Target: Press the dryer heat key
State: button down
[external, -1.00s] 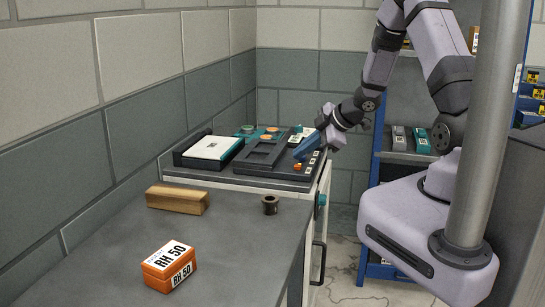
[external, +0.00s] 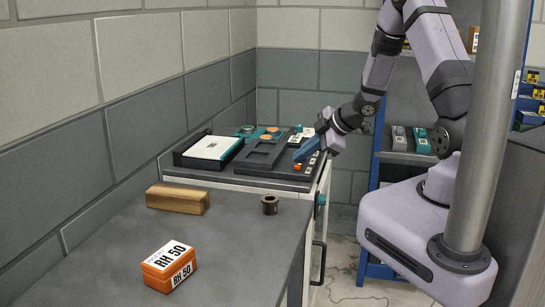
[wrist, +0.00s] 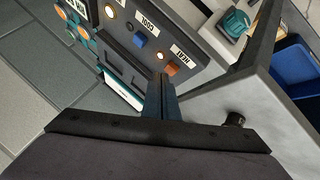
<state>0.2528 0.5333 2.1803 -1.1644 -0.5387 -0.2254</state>
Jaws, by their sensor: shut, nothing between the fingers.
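The orange heat key (wrist: 172,69) is on a dark control panel in the wrist view, beside a white HEAT label (wrist: 181,54). The same orange key (external: 297,167) shows near the panel's front right in the external view. A blue key (wrist: 140,41) sits beside the COOL label (wrist: 145,25). My gripper (external: 296,158) is shut and empty, with its blue fingers tilted down just above the orange key. In the wrist view the fingertips (wrist: 159,78) are close to the orange key, on its left side. I cannot tell whether they touch it.
Small lit lamps (wrist: 161,55) sit by the keys. A white-topped tray (external: 210,147) lies left of the panel on the cabinet.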

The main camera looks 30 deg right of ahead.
jog(key=shift+f+b, duration=0.3)
jog(key=shift+f, duration=0.1)
dwell(0.3)
jog(key=shift+r+p, duration=0.95)
jog(key=shift+p, duration=0.05)
jog(key=shift+r, duration=0.15)
notch_tip(320, 180, up, 6)
jog(key=p, duration=0.6)
jog(key=shift+f, duration=0.2)
